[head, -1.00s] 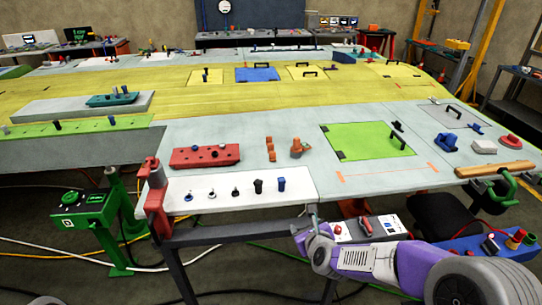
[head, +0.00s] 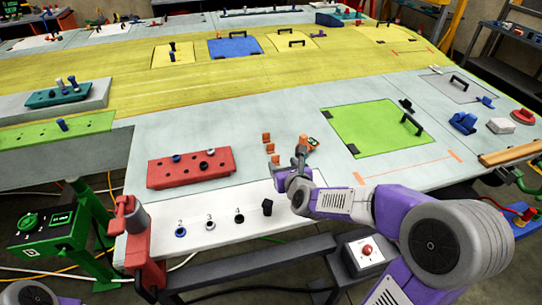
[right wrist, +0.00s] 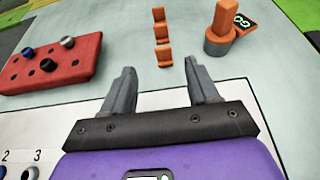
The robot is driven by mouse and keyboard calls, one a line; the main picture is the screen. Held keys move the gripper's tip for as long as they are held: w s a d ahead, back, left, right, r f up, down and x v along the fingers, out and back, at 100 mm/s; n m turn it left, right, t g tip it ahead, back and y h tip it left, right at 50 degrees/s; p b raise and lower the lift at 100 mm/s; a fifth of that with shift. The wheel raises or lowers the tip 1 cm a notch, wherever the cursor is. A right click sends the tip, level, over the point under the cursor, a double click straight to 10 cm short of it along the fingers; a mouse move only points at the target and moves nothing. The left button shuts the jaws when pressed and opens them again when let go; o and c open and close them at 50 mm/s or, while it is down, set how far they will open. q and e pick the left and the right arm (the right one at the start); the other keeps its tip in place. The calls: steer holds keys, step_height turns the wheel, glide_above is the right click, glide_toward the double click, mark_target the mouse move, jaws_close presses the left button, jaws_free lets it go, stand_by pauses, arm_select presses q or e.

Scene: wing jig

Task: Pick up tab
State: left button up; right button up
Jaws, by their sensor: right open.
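Three small orange tabs stand in a row on the pale panel: the far tab (head: 266,138), the middle tab (head: 269,148) and the near tab (head: 275,159). The right wrist view shows the far tab (right wrist: 158,14), the middle tab (right wrist: 162,34) and the near tab (right wrist: 164,57) ahead of the fingers. My right gripper (head: 290,168) is above the panel at the near end of the row, beside the near tab. In the right wrist view its fingers (right wrist: 160,76) are apart and nothing is between them. My left gripper is out of view.
An orange post on a round base (right wrist: 219,38) stands close right of the tabs, by a black tag marked GO (right wrist: 243,22). A red holed block (head: 190,168) is left. A white numbered strip (head: 222,236) is in front. A green panel (head: 375,135) lies right.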

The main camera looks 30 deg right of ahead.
mark_target(276, 155)
steer(key=p+x, duration=0.1)
steer(key=x, duration=0.9)
steer(key=shift+d+f, duration=0.15)
steer(key=shift+f, duration=0.1)
steer(key=c, duration=1.1)
